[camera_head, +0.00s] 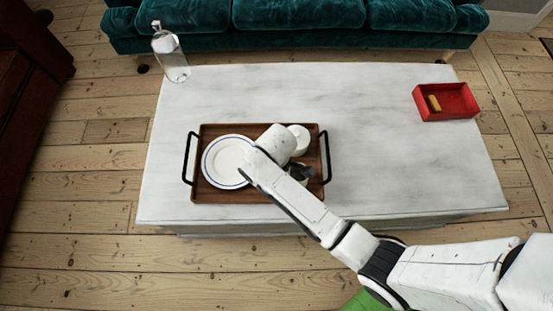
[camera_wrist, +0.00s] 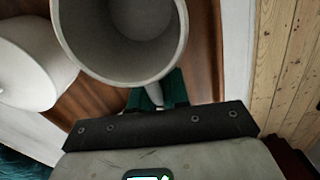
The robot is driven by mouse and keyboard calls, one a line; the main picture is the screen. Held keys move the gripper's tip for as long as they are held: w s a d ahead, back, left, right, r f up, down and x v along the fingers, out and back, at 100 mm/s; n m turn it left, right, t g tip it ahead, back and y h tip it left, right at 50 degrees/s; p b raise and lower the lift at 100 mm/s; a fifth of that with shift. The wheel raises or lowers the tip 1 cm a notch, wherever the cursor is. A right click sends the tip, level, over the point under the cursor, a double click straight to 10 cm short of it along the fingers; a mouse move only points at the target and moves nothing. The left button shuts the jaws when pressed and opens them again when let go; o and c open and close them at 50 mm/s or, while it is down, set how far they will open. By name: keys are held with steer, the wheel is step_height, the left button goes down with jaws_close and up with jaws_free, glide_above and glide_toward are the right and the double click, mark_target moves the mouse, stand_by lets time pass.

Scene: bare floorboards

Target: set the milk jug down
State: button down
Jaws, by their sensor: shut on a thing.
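The milk jug (camera_wrist: 128,30) is a pale grey-white open vessel. In the wrist view I look down into it. My gripper (camera_wrist: 157,97) has its teal fingers shut on the jug's handle. In the head view my forearm and hand hide most of the jug (camera_head: 303,173), and it shows as a small grey shape at the right side of the brown wooden tray (camera_head: 245,196). I cannot tell whether its base touches the tray. A white round vessel (camera_head: 301,136) stands behind it, and it also shows at the left of the wrist view (camera_wrist: 32,66).
A white plate with a blue rim (camera_head: 226,162) lies on the tray's left side. The tray has black handles and sits on a marble table (camera_head: 370,130). A glass bottle (camera_head: 172,60) and a red box (camera_head: 460,102) stand apart. The table's middle right is clear.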

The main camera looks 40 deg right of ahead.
steer(key=c, duration=1.1)
jaws_free()
step_height(320, 180, up, 12)
steer(key=p, duration=0.3)
steer(key=shift+r, duration=0.1)
steer(key=s+d+r+m, duration=0.1)
steer(key=s+d+m, duration=0.3)
steer(key=s, duration=0.4)
steer(key=s+d+r+m+t, duration=0.1)
steer(key=s+d+m, duration=0.3)
steer(key=s, duration=0.4)
steer(key=shift+d+r+m, duration=0.2)
steer(key=shift+r+m, duration=0.2)
steer(key=shift+m, duration=0.2)
